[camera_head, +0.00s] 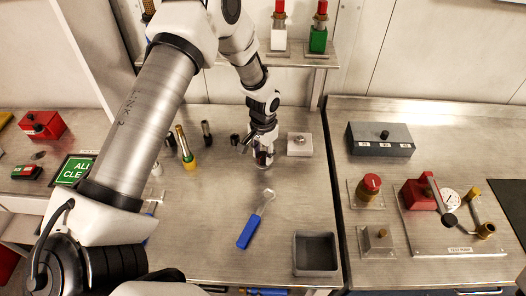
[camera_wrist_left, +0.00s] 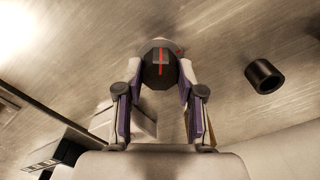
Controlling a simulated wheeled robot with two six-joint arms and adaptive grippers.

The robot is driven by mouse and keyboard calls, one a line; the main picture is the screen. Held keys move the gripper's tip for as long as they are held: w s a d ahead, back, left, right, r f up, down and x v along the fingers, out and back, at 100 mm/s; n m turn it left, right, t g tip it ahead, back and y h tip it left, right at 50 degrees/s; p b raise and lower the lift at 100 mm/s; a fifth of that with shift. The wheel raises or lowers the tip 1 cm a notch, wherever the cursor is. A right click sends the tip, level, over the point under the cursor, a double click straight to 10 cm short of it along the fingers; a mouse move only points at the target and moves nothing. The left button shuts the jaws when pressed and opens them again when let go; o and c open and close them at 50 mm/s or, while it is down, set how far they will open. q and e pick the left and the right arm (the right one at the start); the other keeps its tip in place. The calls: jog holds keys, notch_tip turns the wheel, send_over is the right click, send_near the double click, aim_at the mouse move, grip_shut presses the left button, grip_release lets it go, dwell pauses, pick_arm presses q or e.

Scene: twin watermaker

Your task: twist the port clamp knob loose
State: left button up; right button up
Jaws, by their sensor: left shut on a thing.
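The knob (camera_wrist_left: 158,62) is dark and many-sided, with a red line across its top. In the left wrist view it sits between the two fingers of my left gripper (camera_wrist_left: 160,78), which is shut on it. In the head view my left gripper (camera_head: 264,157) points down at the middle bench, and the gripper and wrist hide most of the knob there. I cannot tell how far the knob is turned. My right gripper is not in view.
A small black cylinder (camera_wrist_left: 264,76) stands beside the gripper. A square plate with a fitting (camera_head: 300,144) is just to its right. A blue-handled tool (camera_head: 256,221) and a grey open bin (camera_head: 315,254) lie nearer the front edge. The bench between is clear.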

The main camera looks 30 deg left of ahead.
aim_at(263, 155)
pick_arm(q)
jog(key=n+p, duration=0.1)
jog(key=n, duration=0.2)
jog(key=shift+s+n, duration=0.1)
jog(key=shift+n, duration=0.2)
jog(key=shift+f+n+p, duration=0.1)
jog(key=shift+n+p, duration=0.4)
jog(key=shift+n, duration=1.3)
jog(key=o, duration=1.1)
jog(key=shift+o, duration=0.2)
jog(key=shift+r, duration=0.2)
notch_tip(263, 155, up, 12)
jog(key=shift+f, duration=0.2)
